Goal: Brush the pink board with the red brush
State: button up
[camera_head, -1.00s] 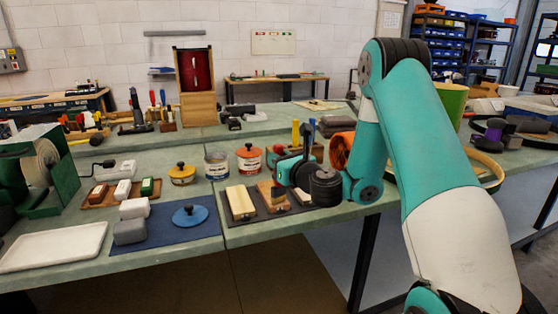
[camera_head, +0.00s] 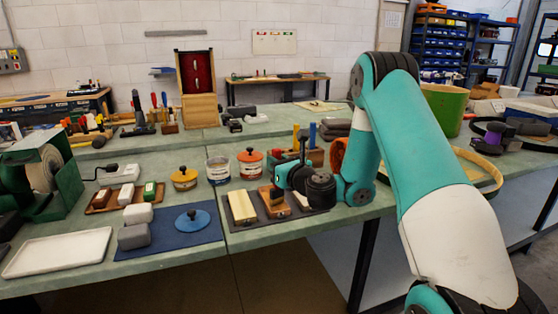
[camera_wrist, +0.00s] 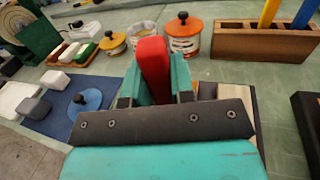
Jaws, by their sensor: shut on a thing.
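My gripper (camera_wrist: 153,88) is shut on the red brush (camera_wrist: 152,60), whose red handle stands up between the teal fingers in the wrist view. In the head view my gripper (camera_head: 284,176) is low over the row of boards on a dark mat (camera_head: 237,224). A cream board (camera_head: 242,206) lies at the left, a brownish-orange board (camera_head: 274,207) in the middle and a pale one (camera_head: 301,202) at the right, partly hidden by my wrist. No board reads clearly as pink. The brush's lower end is hidden in the wrist view, so contact with a board cannot be told.
Behind the boards stand an orange-lidded can (camera_head: 250,164), an open can (camera_head: 218,170) and a wooden tool block (camera_wrist: 262,40). A blue mat (camera_head: 160,242) with a blue lid (camera_head: 192,219) lies to the left, beside a white tray (camera_head: 58,252).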

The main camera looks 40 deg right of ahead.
jog(key=shift+w+d+r+p, duration=0.1)
jog(key=shift+w+d+p, duration=0.1)
jog(key=shift+w+p, duration=0.55)
notch_tip(320, 180, up, 6)
jog(key=p, duration=0.6)
jog(key=shift+p, duration=0.3)
